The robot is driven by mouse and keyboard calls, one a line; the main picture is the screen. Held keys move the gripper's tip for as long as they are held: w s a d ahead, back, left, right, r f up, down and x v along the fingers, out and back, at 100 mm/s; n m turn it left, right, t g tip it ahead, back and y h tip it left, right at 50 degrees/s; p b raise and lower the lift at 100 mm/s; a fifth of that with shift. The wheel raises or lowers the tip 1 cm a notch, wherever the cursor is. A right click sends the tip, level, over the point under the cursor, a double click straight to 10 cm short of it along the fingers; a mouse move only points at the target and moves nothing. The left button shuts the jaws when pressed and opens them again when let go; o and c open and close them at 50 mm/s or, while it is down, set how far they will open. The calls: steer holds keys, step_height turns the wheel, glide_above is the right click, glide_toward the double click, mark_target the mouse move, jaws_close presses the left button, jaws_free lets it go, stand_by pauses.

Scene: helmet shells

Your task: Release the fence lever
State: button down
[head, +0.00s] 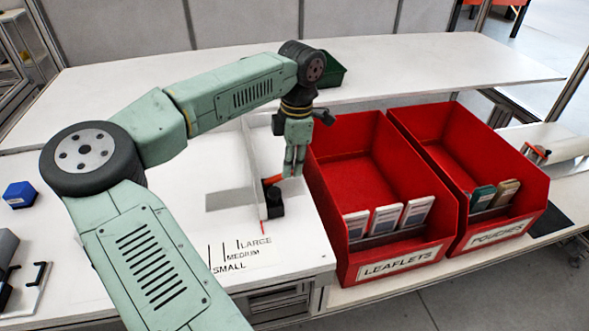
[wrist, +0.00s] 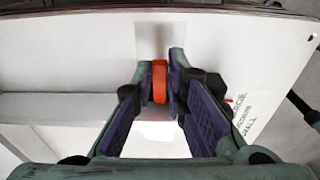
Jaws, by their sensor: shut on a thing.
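The fence lever (head: 272,180) is an orange-red handle on a black block (head: 273,203) at the front end of the fence. The fence (head: 251,165) is a thin, pale upright plate on the white table. My gripper (head: 293,172) points down at the lever, just left of the leaflets bin. In the wrist view the lever (wrist: 159,82) stands between the two fingertips of my gripper (wrist: 161,85), which are closed on it. The fingers hide part of the lever in the head view.
Size marks reading LARGE, MEDIUM and SMALL (head: 241,253) lie on the table in front of the fence. The red leaflets bin (head: 345,160) and the red pouches bin (head: 440,130) stand at the right. A dark green bin (head: 330,72) is behind my wrist. A blue block (head: 19,195) lies at far left.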

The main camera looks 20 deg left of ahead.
mark_target(279, 176)
steer(key=shift+s+a+r+t+h+b, duration=0.25)
steer(key=shift+a+t+h+b, duration=0.1)
steer(key=shift+t+h+b, duration=0.2)
steer(key=shift+s+a+r+t+h+b, duration=0.2)
steer(key=shift+a+t+h+b, duration=0.2)
steer(key=shift+h, duration=0.25)
steer(key=shift+s+a+r+t+h+b, duration=0.2)
steer(key=shift+a+t+h+b, duration=0.15)
steer(key=shift+h+b, duration=0.3)
steer(key=shift+s+a+r+t+h+b, duration=0.2)
steer(key=shift+t+h+b, duration=0.1)
steer(key=shift+h+b, duration=0.3)
steer(key=t+h+b, duration=0.1)
steer(key=b, duration=0.1)
steer(key=s+a+t+h+b, duration=0.1)
steer(key=b, duration=0.1)
steer(key=a+h+b, duration=0.1)
steer(key=h, duration=0.1)
steer(key=shift+s+a+r+t+b, duration=0.25)
steer(key=shift+s+t+b, duration=0.1)
steer(key=shift+t+b, duration=0.05)
steer(key=shift+s+a+r+t+h+b, duration=0.15)
steer(key=shift+s+a+t+h+b, duration=0.35)
steer(key=shift+b, duration=0.6)
steer(key=shift+w+r+h, duration=0.1)
steer(key=shift+w+h, duration=0.05)
steer(key=shift+h, duration=0.1)
steer(key=c, duration=1.6)
jaws_free()
